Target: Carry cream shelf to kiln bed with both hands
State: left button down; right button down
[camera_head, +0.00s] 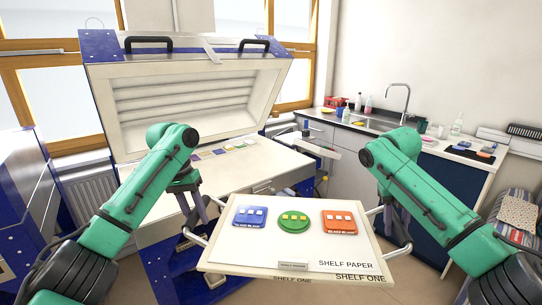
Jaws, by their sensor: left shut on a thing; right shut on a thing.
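The cream shelf (225,254) is held up in front of me, about level, with a handle at each side. Shelf paper lies on it, bearing a blue square piece (250,216), a green round piece (293,223) and an orange square piece (340,222). My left gripper (196,222) is shut on the shelf's left handle. My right gripper (390,228) is shut on the right handle. Both fingertips are partly hidden. The open kiln's pale bed (270,165) is beyond the shelf, farther back and to the left.
The kiln lid (180,95) stands raised above the bed. Several small coloured tiles (222,151) lie on the bed's surface. A sink counter (370,130) with bottles is at the back right. A patterned chair (518,215) stands at the right edge, and a blue cabinet (25,200) at the left.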

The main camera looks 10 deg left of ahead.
aim_at(225, 169)
jog(key=i, duration=2.1)
jog(key=i+u, duration=0.2)
jog(key=u, duration=0.2)
jog(key=i+l+u, duration=0.1)
jog(key=u, duration=0.3)
jog(key=i+l+u, duration=0.2)
jog(key=u, duration=0.2)
jog(key=i+u, duration=0.1)
jog(key=u, duration=0.15)
